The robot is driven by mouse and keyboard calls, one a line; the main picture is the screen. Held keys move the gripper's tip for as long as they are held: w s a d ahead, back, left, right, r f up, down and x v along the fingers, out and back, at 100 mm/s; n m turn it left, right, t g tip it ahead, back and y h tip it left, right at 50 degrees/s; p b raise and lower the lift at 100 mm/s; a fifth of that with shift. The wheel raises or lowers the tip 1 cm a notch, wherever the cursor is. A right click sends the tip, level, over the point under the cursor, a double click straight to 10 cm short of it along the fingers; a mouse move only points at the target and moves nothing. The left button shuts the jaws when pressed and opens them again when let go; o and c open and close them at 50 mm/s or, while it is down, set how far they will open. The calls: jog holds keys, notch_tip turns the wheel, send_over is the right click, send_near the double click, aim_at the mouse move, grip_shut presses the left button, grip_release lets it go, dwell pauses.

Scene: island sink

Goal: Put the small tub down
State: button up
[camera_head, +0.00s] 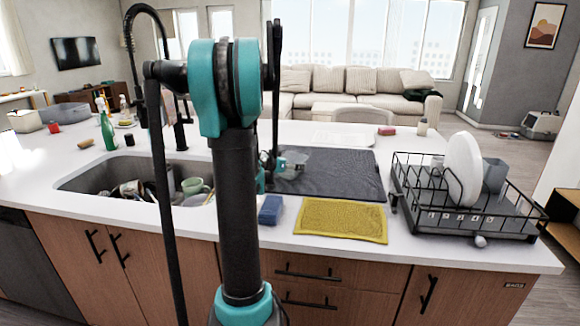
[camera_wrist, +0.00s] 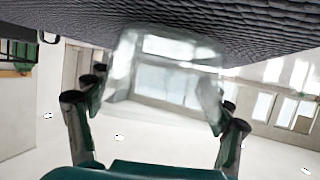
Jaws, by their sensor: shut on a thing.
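The small tub is clear and see-through. In the wrist view the tub (camera_wrist: 165,65) sits between the two fingers of my gripper (camera_wrist: 155,98), which is shut on it. In the head view the tub (camera_head: 295,158) shows faintly over the left part of the dark drying mat (camera_head: 340,178), just right of my arm. My gripper (camera_head: 277,164) is partly hidden behind my arm there. In the wrist view the mat (camera_wrist: 240,25) fills the top, close against the tub; I cannot tell whether they touch.
A yellow cloth (camera_head: 340,220) and a blue sponge (camera_head: 270,210) lie before the mat. A black dish rack (camera_head: 465,215) with a white plate (camera_head: 464,168) stands right. The sink (camera_head: 90,180) holding dishes is left. Bare counter (camera_head: 440,250) shows at the front right.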

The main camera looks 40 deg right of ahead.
jog(key=shift+f, duration=0.3)
jog(key=shift+f, duration=0.1)
jog(key=o, duration=1.1)
jog(key=shift+o, duration=0.2)
jog(key=shift+a+r, duration=0.15)
jog(key=shift+r, duration=0.05)
jog(key=v, duration=1.1)
jog(key=shift+s+a+r, duration=0.1)
jog(key=shift+a, duration=0.25)
